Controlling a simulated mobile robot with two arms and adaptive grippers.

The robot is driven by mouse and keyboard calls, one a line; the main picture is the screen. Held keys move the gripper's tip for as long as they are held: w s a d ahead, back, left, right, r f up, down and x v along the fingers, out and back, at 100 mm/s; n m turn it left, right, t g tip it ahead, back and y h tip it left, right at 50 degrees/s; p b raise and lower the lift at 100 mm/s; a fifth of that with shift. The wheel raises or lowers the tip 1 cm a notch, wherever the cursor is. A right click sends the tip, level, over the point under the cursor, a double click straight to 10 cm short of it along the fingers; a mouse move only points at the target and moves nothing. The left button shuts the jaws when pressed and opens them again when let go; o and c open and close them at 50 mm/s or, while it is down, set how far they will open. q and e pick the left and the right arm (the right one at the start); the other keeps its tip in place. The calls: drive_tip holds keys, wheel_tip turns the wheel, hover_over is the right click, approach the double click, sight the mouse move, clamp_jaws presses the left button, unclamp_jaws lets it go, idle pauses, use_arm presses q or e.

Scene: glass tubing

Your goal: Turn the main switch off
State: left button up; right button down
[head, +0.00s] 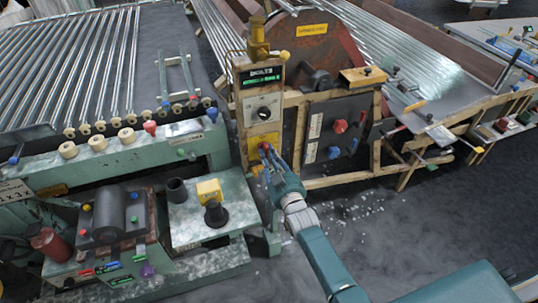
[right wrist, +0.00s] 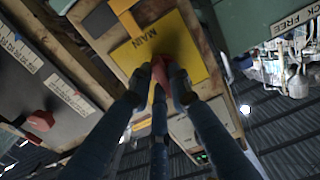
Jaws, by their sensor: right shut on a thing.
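The main switch is a red handle on a yellow plate (head: 256,141) low on the wooden-framed control post in the head view. In the right wrist view, the yellow plate (right wrist: 194,50) reads MAIN, and the red switch handle (right wrist: 157,68) sits between my fingers. My right gripper (head: 265,152) reaches up to the plate from below and is shut on the handle; its fingers also show in the right wrist view (right wrist: 160,85). The fingers hide much of the handle, and its exact angle is hard to tell. My left gripper is not in view.
A dark panel (head: 337,138) with red and blue knobs stands to the right. A green machine bench (head: 205,215) stands to the left. White shards (head: 365,205) litter the open floor.

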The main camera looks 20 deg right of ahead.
drive_tip(key=shift+f+n, duration=0.1)
drive_tip(key=shift+n, duration=0.3)
drive_tip(key=c, duration=1.6)
unclamp_jaws()
drive_tip(key=s, duration=1.2)
drive_tip(key=shift+d, duration=0.2)
